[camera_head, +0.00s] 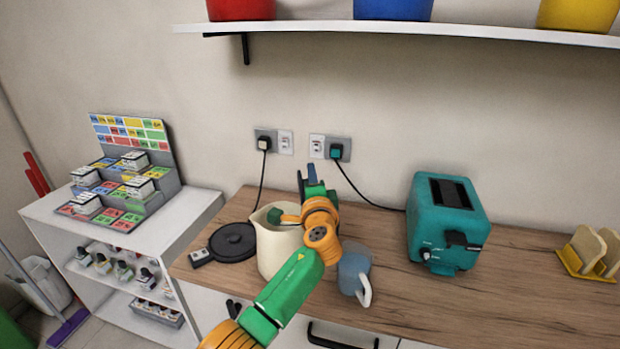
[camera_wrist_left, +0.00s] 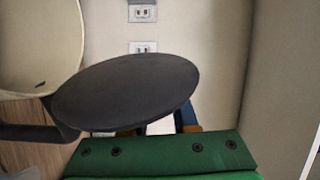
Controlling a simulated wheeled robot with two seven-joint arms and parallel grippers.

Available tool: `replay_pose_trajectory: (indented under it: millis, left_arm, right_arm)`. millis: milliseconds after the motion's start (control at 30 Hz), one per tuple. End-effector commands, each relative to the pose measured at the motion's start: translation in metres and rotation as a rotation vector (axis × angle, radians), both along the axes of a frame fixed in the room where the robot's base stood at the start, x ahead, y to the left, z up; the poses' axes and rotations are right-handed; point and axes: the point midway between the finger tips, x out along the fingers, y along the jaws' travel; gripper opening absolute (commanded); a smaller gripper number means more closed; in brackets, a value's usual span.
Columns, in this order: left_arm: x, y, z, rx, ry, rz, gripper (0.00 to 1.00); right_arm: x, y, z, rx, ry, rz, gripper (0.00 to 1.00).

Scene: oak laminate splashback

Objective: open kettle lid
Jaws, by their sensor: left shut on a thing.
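The cream kettle (camera_head: 272,250) stands on the wooden counter, partly hidden behind my left arm. Its rim and pale inside (camera_wrist_left: 40,45) show at the upper left of the left wrist view, uncovered there. The dark round lid (camera_wrist_left: 125,90) is tilted up beside the opening, in front of my left gripper. My left gripper (camera_head: 311,180) is at the kettle's upper right in the head view and is shut on the lid; its fingertips are mostly hidden behind the lid in the wrist view. The lid cannot be made out in the head view. My right gripper is out of view.
A dark round plate (camera_head: 233,243) lies left of the kettle. A grey-blue mug (camera_head: 354,272) stands close to its right, near my arm. A teal toaster (camera_head: 445,222) and a yellow rack (camera_head: 585,262) are further right. Sockets with cords are on the wall behind; a shelf (camera_head: 400,30) runs above.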

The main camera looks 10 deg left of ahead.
Motion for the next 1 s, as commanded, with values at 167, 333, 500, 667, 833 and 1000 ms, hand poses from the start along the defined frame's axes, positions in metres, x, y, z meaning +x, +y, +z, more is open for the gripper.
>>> replay_pose_trajectory:
  millis: [167, 333, 500, 667, 833, 1000]
  left_arm:
    - [0.0, 0.0, 0.0, 0.006, 0.002, 0.0, 0.0]
    - [0.0, 0.0, 0.0, 0.006, 0.002, 0.0, 0.0]
    - [0.0, 0.0, 0.0, 0.006, 0.002, 0.0, 0.51]
    - [0.0, 0.0, 0.0, 0.005, 0.002, 0.0, 0.57]
    - [0.0, -0.001, 0.0, 0.005, 0.002, 0.0, 0.57]
    - [-0.012, -0.005, -0.001, 0.004, 0.001, -0.002, 0.57]
  right_arm:
    - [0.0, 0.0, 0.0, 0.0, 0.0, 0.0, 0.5]
    - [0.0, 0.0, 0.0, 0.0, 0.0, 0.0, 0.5]
    - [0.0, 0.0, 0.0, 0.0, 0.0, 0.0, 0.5]
    - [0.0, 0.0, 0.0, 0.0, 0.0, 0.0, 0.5]
    - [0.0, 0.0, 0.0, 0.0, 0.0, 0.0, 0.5]
    - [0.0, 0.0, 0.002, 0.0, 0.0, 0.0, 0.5]
